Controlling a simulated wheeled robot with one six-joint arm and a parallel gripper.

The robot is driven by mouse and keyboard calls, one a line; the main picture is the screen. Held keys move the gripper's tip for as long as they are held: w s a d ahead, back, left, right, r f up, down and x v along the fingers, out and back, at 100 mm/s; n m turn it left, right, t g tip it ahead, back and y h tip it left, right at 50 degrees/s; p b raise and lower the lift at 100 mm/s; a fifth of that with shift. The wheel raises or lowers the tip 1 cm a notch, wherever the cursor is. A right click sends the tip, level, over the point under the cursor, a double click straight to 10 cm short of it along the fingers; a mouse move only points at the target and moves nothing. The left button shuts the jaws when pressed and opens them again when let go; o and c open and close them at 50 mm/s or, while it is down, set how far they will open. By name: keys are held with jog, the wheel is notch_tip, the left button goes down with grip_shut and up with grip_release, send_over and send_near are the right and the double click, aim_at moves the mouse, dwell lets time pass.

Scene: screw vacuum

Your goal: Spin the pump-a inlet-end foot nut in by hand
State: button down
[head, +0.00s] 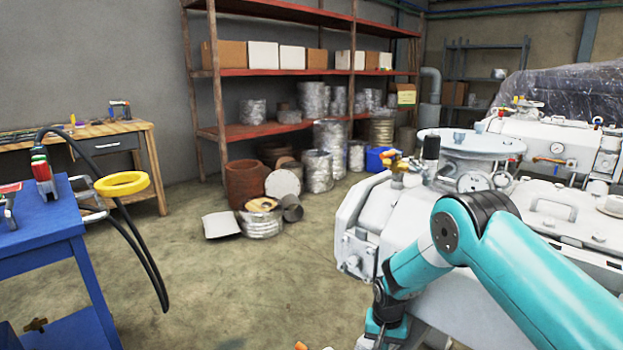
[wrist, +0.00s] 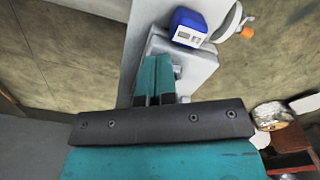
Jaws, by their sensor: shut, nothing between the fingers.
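A white pump (head: 352,218) stands at the right in the head view, with my teal arm reaching down in front of its near end. I cannot make out the foot nut in either view. In the wrist view my gripper (wrist: 154,65) has its two teal fingers together with nothing between them. The fingertips lie in front of a pale grey block (wrist: 203,66). I cannot tell whether they touch it. In the head view the gripper's fingers are not clearly visible at the bottom edge.
A blue device with a small display (wrist: 188,27) sits by the block, with an orange knob (wrist: 247,32) beyond. A blue cart (head: 45,222) stands at left, a workbench (head: 145,140) behind it. Shelving (head: 205,90) lines the back wall. Open floor (head: 240,285) lies between cart and pump.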

jog(key=shift+s+a+f, duration=0.15)
jog(key=shift+a+f, duration=0.1)
jog(key=shift+f, duration=0.35)
jog(key=shift+w+a+b, duration=0.25)
jog(key=shift+a+b, duration=0.4)
jog(key=shift+a, duration=0.35)
jog(key=shift+s+d, duration=0.1)
jog(key=shift+d, duration=0.1)
jog(key=shift+s+a, duration=0.3)
jog(key=r+p, duration=0.1)
jog(key=r, duration=0.1)
jog(key=r+p, duration=0.4)
jog(key=shift+w+r, duration=0.2)
jog(key=shift+w, duration=0.05)
